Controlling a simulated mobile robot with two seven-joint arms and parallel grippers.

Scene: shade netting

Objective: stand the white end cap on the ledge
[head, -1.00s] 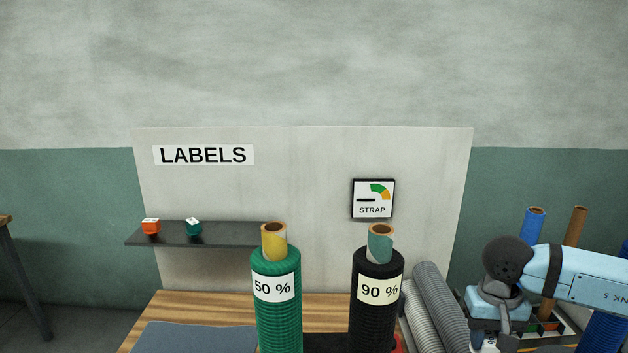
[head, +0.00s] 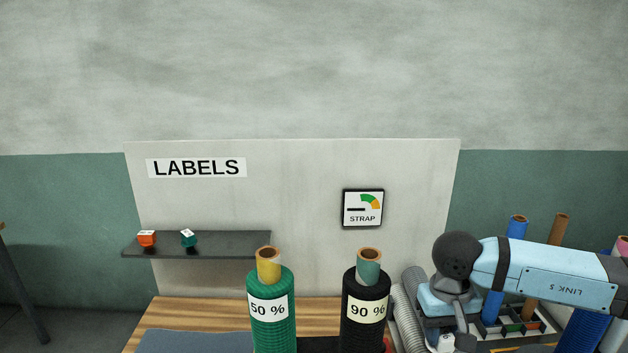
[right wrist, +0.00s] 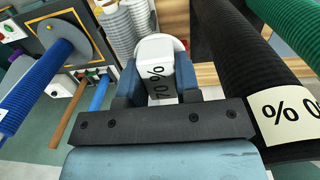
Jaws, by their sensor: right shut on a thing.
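The white end cap (right wrist: 154,50), marked 70 %, is between the blue-grey fingers of my right gripper (right wrist: 157,80), which is shut on it. In the head view my right gripper (head: 445,341) is low at the right, mostly hidden by its own wrist and the frame's bottom edge. The ledge (head: 215,246) is a dark shelf on the pale panel at the left, under the LABELS sign. An orange cap (head: 147,240) and a teal cap (head: 188,240) stand on its left half. The ledge's right half looks bare. My left gripper is not in view.
A green roll (head: 272,332) marked 50 % and a black roll (head: 364,335) marked 90 % stand upright between my right gripper and the ledge. Grey rolls (head: 410,300) lean beside the black one. A rack (head: 545,328) with blue and brown tubes is at the right.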

